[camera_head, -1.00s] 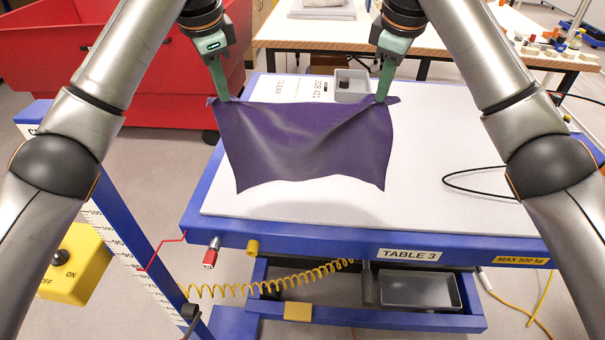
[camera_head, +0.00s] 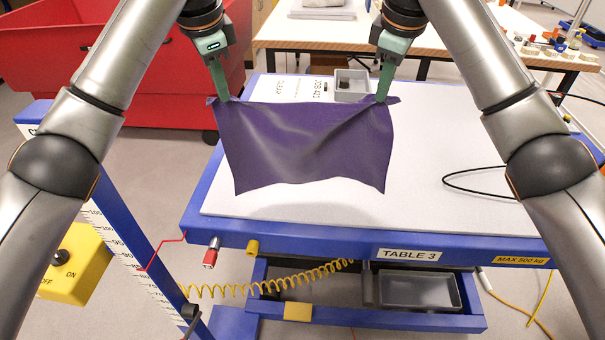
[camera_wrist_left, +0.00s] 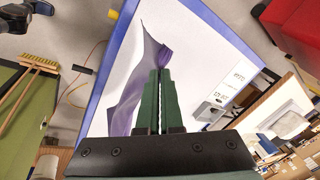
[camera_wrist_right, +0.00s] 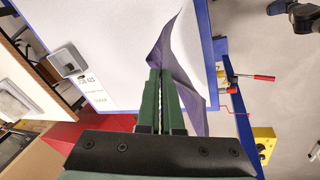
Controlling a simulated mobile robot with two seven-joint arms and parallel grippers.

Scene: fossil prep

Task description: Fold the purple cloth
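The purple cloth (camera_head: 305,148) hangs spread out between my two grippers, above the white top of table 3 (camera_head: 430,140). Its two upper corners are held and its lower edge hangs free, with a shadow on the tabletop below. My left gripper (camera_head: 222,97) is shut on the upper left corner. My right gripper (camera_head: 381,98) is shut on the upper right corner. The cloth also shows past the fingers in the left wrist view (camera_wrist_left: 126,100) and in the right wrist view (camera_wrist_right: 186,62).
A small grey tray (camera_head: 351,84) and a printed job sheet (camera_head: 290,88) lie at the table's back edge, partly behind the cloth. A black cable loop (camera_head: 470,190) rests on the right side. The tabletop's middle right is clear. A red bin (camera_head: 60,60) stands back left.

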